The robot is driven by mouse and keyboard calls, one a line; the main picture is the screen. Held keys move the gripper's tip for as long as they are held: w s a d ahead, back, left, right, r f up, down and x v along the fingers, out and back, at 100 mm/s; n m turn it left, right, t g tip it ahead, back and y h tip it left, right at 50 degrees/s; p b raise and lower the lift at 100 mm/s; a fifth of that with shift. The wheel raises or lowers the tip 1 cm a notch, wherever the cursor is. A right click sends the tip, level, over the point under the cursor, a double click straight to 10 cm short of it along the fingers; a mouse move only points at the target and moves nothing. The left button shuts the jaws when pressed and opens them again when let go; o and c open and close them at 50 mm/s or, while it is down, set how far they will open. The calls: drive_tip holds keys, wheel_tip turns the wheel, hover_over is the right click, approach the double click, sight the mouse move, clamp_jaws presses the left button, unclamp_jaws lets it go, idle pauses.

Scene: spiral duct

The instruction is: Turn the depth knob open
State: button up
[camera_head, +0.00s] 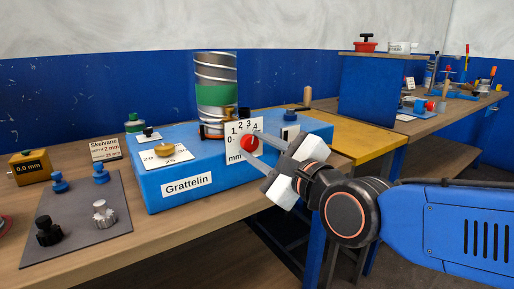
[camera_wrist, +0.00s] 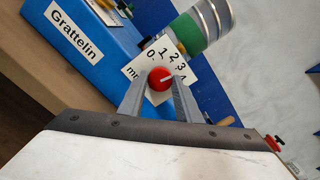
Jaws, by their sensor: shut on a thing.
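The depth knob (camera_head: 249,143) is a red round knob on a white dial plate (camera_head: 235,152) marked 0 to 4 and mm, on the front of the blue Grattelin box (camera_head: 160,205). In the wrist view the knob (camera_wrist: 159,78) has a pale pointer line slanting up to the right, towards the higher numbers. My gripper (camera_head: 256,153) reaches in from the right, with its fingers on either side of the knob. In the wrist view the gripper (camera_wrist: 160,84) is shut on the knob, whose outer parts are partly hidden by the fingertips.
A spiral duct (camera_head: 216,75) with a green band stands behind the box. A brass knob (camera_head: 164,149) sits on the box's top left. A grey mat (camera_head: 75,225) with blue, black and silver knobs lies left. A yellow table (camera_head: 365,140) stands right.

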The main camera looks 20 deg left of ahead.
drive_tip(key=n, duration=0.4)
drive_tip(key=shift+n, duration=0.4)
drive_tip(key=n, duration=0.9)
drive_tip(key=shift+f+n, duration=0.1)
drive_tip(key=shift+n, duration=0.3)
drive_tip(key=n, duration=2.1)
drive_tip(key=shift+n, duration=2.2)
drive_tip(key=shift+f, duration=0.1)
